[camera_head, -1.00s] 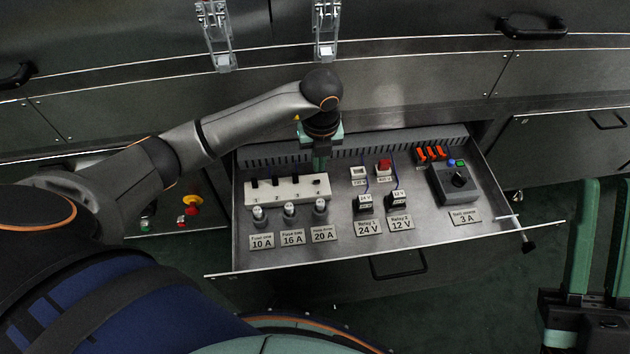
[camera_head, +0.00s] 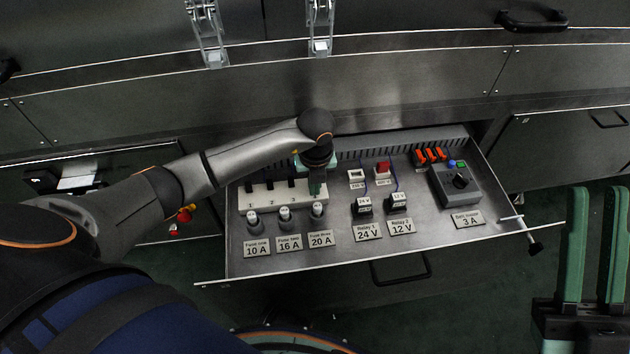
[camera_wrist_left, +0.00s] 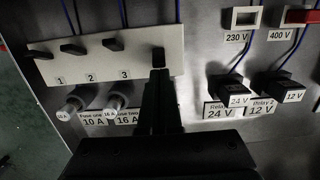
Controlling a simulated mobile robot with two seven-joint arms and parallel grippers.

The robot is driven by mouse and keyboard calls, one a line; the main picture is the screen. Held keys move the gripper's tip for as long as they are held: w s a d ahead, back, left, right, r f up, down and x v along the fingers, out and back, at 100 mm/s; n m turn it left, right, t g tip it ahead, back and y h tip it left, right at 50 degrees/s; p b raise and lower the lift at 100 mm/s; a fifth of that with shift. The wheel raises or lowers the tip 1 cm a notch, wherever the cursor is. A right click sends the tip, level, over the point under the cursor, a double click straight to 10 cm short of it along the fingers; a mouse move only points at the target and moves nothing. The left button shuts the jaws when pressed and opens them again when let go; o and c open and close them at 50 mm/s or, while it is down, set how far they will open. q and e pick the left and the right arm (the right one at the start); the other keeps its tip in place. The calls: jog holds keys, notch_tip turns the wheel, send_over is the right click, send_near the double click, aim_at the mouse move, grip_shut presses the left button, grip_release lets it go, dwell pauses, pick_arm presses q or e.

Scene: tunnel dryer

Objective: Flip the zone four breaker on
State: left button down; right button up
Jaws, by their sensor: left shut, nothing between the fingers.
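The white breaker strip (camera_head: 234,202) sits in the open drawer, with black levers over the numbers 1, 2 and 3. The zone four lever is at the strip's right end; my left gripper (camera_head: 316,190) hides it in the head view. In the left wrist view the zone four lever (camera_wrist_left: 158,57) shows as a dark block right at the tips of my left gripper (camera_wrist_left: 157,78). The gripper is shut and empty; I cannot tell whether it touches the lever. Levers 1 to 3 look angled differently from it. My right gripper (camera_head: 590,245) is open, right of the drawer.
Fuses (camera_head: 284,216) stand just in front of the strip. Relays (camera_head: 397,203), white and red switches (camera_head: 382,168), orange levers (camera_head: 430,155) and a grey knob box (camera_head: 455,184) fill the drawer to the right. A red button (camera_head: 183,215) is left of the drawer.

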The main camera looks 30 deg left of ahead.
dwell(0.4)
pick_arm(q)
jog(key=shift+w+a+r+p, duration=0.1)
jog(key=shift+w+r+p, duration=0.05)
jog(key=shift+p, duration=0.25)
jog(key=shift+w+a, duration=0.1)
jog(key=shift+r+p, duration=0.8)
jog(key=shift+p, duration=0.1)
jog(key=shift+f, duration=0.1)
